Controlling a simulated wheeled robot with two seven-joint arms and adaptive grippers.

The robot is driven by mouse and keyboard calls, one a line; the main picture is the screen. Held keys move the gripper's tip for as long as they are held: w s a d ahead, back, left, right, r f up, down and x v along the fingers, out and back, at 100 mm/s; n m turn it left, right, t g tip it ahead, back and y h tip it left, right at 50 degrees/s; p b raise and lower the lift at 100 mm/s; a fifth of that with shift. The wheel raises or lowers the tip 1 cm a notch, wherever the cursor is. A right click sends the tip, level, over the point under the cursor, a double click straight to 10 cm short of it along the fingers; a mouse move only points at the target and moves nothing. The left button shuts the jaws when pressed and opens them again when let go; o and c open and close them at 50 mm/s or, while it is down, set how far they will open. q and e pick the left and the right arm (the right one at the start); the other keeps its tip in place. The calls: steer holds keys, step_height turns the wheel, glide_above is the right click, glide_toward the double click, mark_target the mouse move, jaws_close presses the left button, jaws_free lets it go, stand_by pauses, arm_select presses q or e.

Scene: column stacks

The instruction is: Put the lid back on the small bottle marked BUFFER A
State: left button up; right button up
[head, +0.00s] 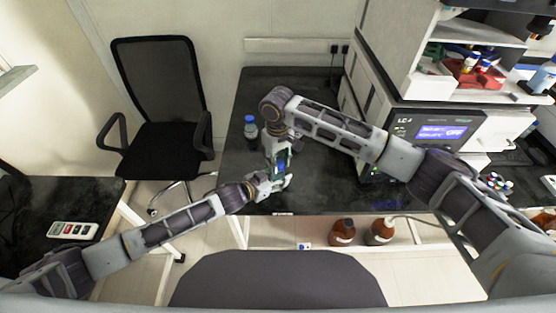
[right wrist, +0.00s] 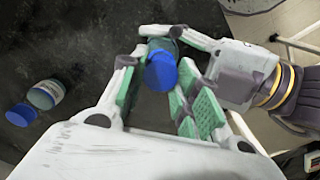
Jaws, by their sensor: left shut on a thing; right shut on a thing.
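My left gripper (head: 279,176) is shut on a small bottle with clear, bluish glass (right wrist: 168,45), held above the black bench. In the right wrist view its fingers close on the bottle from the upper right. My right gripper (right wrist: 158,95) comes from above and is shut on a blue lid (right wrist: 162,73) between its green pads. The lid is in line with the bottle's top and overlaps it in this view. I cannot tell whether it is seated on the neck. The held bottle's label is hidden, so BUFFER A cannot be read.
Another bottle (head: 250,129) with a blue cap stands on the bench left of the grippers; it also shows in the right wrist view (right wrist: 46,93). The LC instrument (head: 437,132) stands to the right. Brown bottles (head: 342,232) are below the bench. A chair (head: 160,95) stands left.

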steer(key=shift+f, duration=0.6)
stand_by(0.7)
